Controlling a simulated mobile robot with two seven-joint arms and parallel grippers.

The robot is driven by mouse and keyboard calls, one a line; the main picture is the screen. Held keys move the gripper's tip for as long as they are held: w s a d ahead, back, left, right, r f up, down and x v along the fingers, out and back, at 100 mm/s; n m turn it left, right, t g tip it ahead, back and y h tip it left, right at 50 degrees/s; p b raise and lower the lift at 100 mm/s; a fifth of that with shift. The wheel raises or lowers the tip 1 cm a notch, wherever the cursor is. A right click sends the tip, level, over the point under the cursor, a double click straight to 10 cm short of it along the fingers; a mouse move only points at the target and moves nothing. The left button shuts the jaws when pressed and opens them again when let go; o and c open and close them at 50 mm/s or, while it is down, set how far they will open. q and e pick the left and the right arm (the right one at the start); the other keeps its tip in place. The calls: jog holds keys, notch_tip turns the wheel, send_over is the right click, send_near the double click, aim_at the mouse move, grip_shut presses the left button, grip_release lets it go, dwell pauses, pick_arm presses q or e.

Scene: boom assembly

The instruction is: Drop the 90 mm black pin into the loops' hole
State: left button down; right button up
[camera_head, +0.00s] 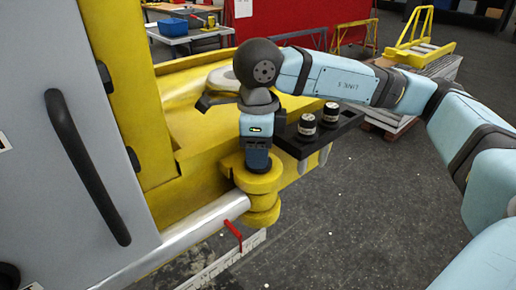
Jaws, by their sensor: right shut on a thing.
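My right gripper (257,168) points straight down over the upper yellow loop (262,183). It is shut, with its fingertips close above or at the loop's top. The black pin between its fingers cannot be made out clearly; the gripper and the loop hide it, and so is the hole. A lower yellow loop (264,216) sits under the upper one, with a silver rod (200,230) running to the loops from the lower left. I cannot tell how far the pin is inside. My left gripper is not in view.
A black tray (291,148) beside my right gripper carries two dark canisters (307,125). The yellow boom body (195,135) stands behind the loops. A grey door panel with a black handle (88,165) fills the left. A red lever (233,233) hangs below. Floor at right is open.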

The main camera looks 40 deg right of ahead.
jog(key=o, duration=1.3)
notch_tip(320, 180, up, 14)
jog(key=shift+f, duration=0.1)
